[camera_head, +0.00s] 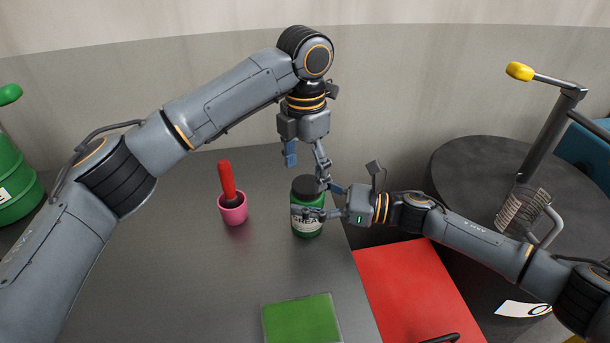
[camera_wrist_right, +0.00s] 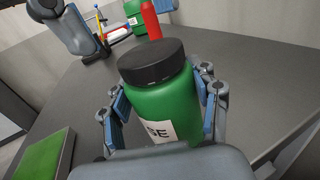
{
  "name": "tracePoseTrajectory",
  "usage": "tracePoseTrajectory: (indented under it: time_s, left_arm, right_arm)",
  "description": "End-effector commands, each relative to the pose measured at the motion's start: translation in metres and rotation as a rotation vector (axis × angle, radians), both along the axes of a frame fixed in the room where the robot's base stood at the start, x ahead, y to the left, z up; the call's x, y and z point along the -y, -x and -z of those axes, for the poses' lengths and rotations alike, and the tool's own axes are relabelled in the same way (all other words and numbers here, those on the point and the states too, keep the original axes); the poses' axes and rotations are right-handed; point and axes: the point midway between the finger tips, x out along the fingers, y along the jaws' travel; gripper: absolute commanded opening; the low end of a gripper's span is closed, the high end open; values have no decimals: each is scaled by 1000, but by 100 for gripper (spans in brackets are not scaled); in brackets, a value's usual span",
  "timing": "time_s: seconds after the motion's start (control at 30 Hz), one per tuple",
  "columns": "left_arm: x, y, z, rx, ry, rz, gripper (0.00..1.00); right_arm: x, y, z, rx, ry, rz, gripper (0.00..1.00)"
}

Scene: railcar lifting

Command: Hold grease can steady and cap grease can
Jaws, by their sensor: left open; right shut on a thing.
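The green grease can (camera_head: 308,228) stands upright on the grey table near its right edge; it fills the middle of the right wrist view (camera_wrist_right: 165,108). A black cap (camera_head: 304,184) sits on top of the can and looks level in the right wrist view (camera_wrist_right: 151,62); I cannot tell how tight it is. My right gripper (camera_head: 317,201) is shut on the can's body, with one finger on each side in the right wrist view (camera_wrist_right: 163,103). My left gripper (camera_head: 306,158) is open and empty, pointing down just above the cap.
A pink cup (camera_head: 233,210) with a red-handled tool (camera_head: 226,180) stands left of the can. A green pad (camera_head: 302,320) lies at the table's front. A red surface (camera_head: 415,285) and a dark drum (camera_head: 465,170) are to the right.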

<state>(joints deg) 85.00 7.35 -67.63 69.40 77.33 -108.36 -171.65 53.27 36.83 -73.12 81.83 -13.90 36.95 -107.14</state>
Motion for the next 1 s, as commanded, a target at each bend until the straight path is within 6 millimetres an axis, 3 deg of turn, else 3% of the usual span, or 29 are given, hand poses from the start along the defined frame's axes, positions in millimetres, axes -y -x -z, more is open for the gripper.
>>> tracePoseTrajectory:
  time_s: [0.17,0.57,0.77,1.0]
  left_arm:
    - [1,0,-20,1,1,1,75]
    - [0,0,-21,0,0,-47,75]
    - [1,0,-23,0,-1,-330,75]
    - [2,0,-27,0,-3,-835,75]
  right_arm:
    - [0,0,1,-1,1,0,0]
    - [0,0,0,-1,1,0,0]
    - [0,0,0,-1,0,0,0]
    - [0,0,0,-1,0,0,0]
